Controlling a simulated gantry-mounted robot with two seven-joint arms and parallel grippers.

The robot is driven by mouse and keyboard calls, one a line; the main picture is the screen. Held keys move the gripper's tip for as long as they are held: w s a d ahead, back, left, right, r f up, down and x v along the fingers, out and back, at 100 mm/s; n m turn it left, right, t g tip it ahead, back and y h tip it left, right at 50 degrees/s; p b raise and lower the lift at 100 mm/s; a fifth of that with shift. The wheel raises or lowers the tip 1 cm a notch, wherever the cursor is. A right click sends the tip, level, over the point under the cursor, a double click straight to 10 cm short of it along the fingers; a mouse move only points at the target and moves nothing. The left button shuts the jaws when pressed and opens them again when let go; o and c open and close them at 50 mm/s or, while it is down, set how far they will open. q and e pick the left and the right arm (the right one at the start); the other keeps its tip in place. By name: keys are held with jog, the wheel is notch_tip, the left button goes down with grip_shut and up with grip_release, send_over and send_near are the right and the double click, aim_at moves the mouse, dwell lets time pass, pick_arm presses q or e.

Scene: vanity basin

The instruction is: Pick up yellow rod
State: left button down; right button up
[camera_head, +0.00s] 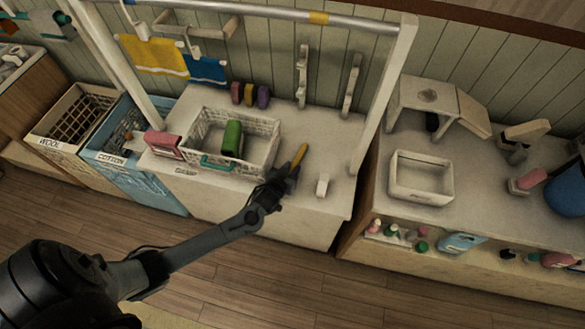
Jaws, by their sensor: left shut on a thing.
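The yellow rod (300,154) is a short, thin stick near the front right of the white counter. It stands out tilted from the fingers of my left gripper (285,177), with its upper end pointing up and to the right. My left gripper is shut on the rod's lower part, and the fingers hide that end. I cannot tell whether the rod touches the counter. My right gripper is not in view.
A white basket (262,158) holding a green item (232,138) stands left of the gripper. A small white block (322,185) lies close on the right. A pink box (163,145) is at the left. A white post rises at the counter's right.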

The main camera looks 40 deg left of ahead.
aim_at(292, 165)
pick_arm(q)
jog(key=shift+r, duration=0.1)
jog(key=shift+r, duration=0.5)
jog(key=r, duration=0.1)
jog(key=d+r, duration=0.1)
jog(key=r, duration=0.1)
jog(key=shift+s+r+p, duration=0.2)
jog(key=shift+p, duration=0.15)
jog(key=s+d+r+p, duration=0.1)
jog(key=s+d+r, duration=0.3)
jog(key=d, duration=0.5)
notch_tip(292, 165, up, 2)
jog(key=shift+s+d+r, duration=0.15)
jog(key=shift+s+d, duration=0.15)
jog(key=c, duration=1.5)
grip_release()
grip_shut()
